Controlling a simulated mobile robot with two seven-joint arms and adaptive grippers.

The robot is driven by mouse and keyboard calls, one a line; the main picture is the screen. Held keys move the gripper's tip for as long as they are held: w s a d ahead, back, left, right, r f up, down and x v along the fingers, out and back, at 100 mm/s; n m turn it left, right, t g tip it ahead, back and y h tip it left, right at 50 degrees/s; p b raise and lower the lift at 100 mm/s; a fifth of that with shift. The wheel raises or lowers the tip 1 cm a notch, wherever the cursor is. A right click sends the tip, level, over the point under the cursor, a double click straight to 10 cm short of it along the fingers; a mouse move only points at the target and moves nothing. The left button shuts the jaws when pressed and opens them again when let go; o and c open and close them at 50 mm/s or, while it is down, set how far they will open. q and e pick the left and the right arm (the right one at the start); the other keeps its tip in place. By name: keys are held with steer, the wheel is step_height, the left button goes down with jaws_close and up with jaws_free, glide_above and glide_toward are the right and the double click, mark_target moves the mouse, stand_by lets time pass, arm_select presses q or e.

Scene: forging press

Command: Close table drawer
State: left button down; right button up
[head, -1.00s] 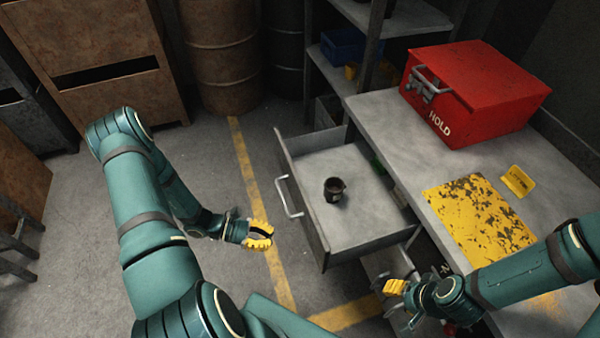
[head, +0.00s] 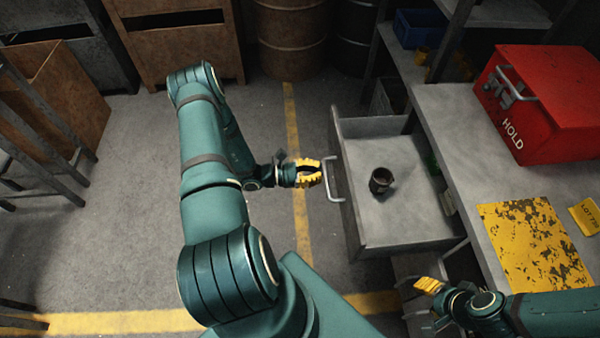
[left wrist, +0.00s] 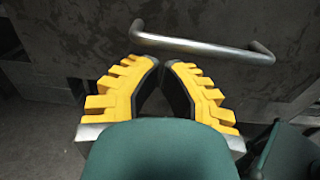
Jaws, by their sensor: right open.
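The table drawer (head: 355,215) is pulled out to the left from the grey table (head: 450,150). A small dark cup (head: 381,180) stands upright in it. Its metal bar handle (head: 332,195) is on the drawer's outer front. My left gripper (head: 320,172) is just left of the handle, pointing at the drawer front, with nothing visible in it. In the left wrist view the handle (left wrist: 205,47) crosses just beyond my left fingertips (left wrist: 165,65), which are close together with a narrow gap. My right gripper (head: 428,285) is open near the table's lower front, partly hidden.
A red box marked HOLD (head: 545,105) and a worn yellow plate (head: 535,248) sit on the tabletop. The floor left of the drawer is clear, with yellow lines (head: 292,110). Something metallic below the drawer is partly hidden.

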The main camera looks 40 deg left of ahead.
mark_target(337, 170)
arm_select(q)
steer(key=shift+x, duration=2.2)
steer(key=b+x, duration=0.3)
steer(key=x, duration=2.3)
steer(key=shift+s+f, duration=0.1)
steer(key=shift+w+d, duration=0.2)
steer(key=shift+w+d+r, duration=0.1)
steer(key=shift+r, duration=0.1)
